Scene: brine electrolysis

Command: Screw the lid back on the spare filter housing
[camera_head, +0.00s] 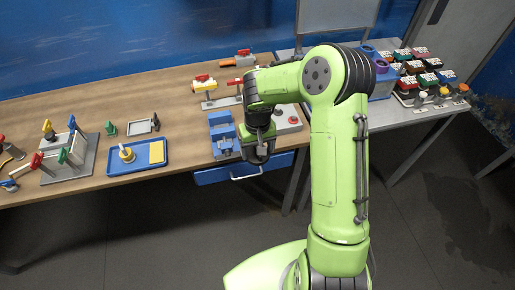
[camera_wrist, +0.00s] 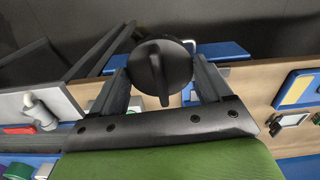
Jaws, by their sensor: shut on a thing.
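My gripper (camera_head: 258,152) is at the front edge of the wooden table, just right of a blue vise (camera_head: 222,132). In the wrist view, my gripper (camera_wrist: 158,70) has its two fingers on either side of a round black lid (camera_wrist: 172,62) with a raised ridge across its top. The fingers are shut on this lid, and its top faces the camera. The lid and my gripper hide what is under them. I cannot make out the filter housing, nor whether the lid touches it.
A blue drawer (camera_head: 243,172) with a handle is below the table edge. A blue tray (camera_head: 138,157) with a yellow pad lies to the left. A valve stand (camera_head: 66,150) is further left. A grey box with a red button (camera_head: 293,120) is right of my gripper.

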